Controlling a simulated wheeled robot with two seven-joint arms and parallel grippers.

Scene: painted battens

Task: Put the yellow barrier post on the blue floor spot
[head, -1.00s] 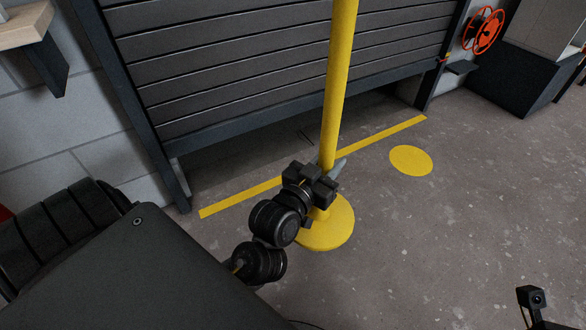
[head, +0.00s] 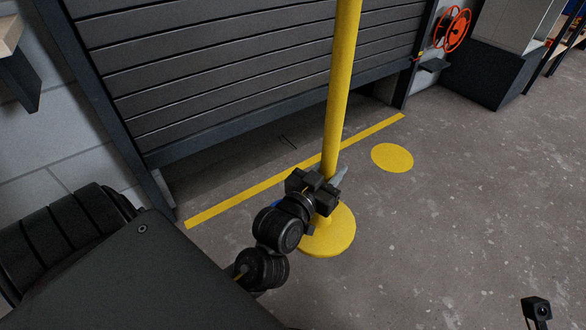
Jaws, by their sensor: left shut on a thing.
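The yellow barrier post (head: 339,95) stands about upright in the middle of the head view, its top cut off by the upper edge. Its round yellow base (head: 335,238) is close to the floor; I cannot tell whether it touches. My left gripper (head: 326,186) is shut on the post's lower pole, a little above the base. A tiny patch of blue (head: 277,205) shows beside my left wrist; I cannot tell whether it is floor spot or something else. No other blue floor spot shows.
A yellow floor spot (head: 392,158) lies right of the post. A yellow floor line (head: 240,197) runs before the grey roller shutter (head: 230,70). An orange reel (head: 457,30) and a dark cabinet (head: 490,75) stand at the back right. The right floor is clear.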

